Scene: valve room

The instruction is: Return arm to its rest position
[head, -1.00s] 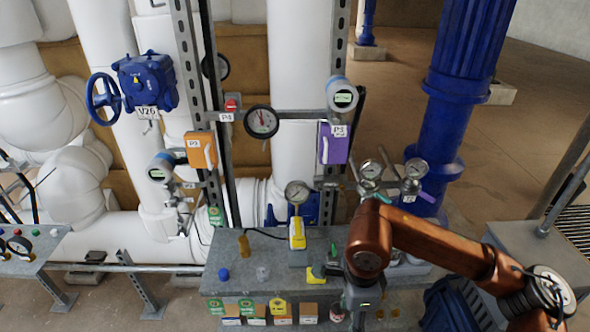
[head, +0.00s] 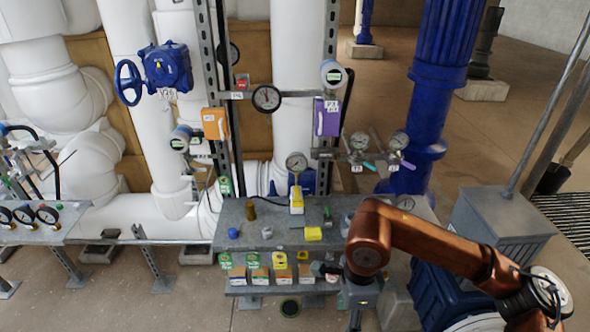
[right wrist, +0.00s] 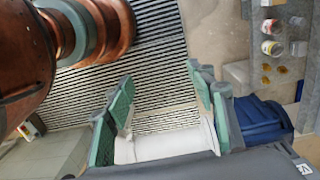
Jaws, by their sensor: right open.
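My right arm (head: 430,240) is copper-coloured and comes in from the right in the head view. It bends at an elbow in front of the workbench, and its forearm hangs down toward the picture's lower edge. In the right wrist view my right gripper (right wrist: 165,105) is open, its green-padded fingers wide apart. A white cylindrical thing (right wrist: 165,146) shows between and behind the fingers; I see no grip on it. The fingertips are not clear in the head view. My left gripper is not in view.
The grey workbench (head: 275,240) holds a yellow gauge device (head: 297,200), a yellow block (head: 313,234) and small items, with several boxes on its lower shelf. A gauge panel (head: 60,228) stands left.

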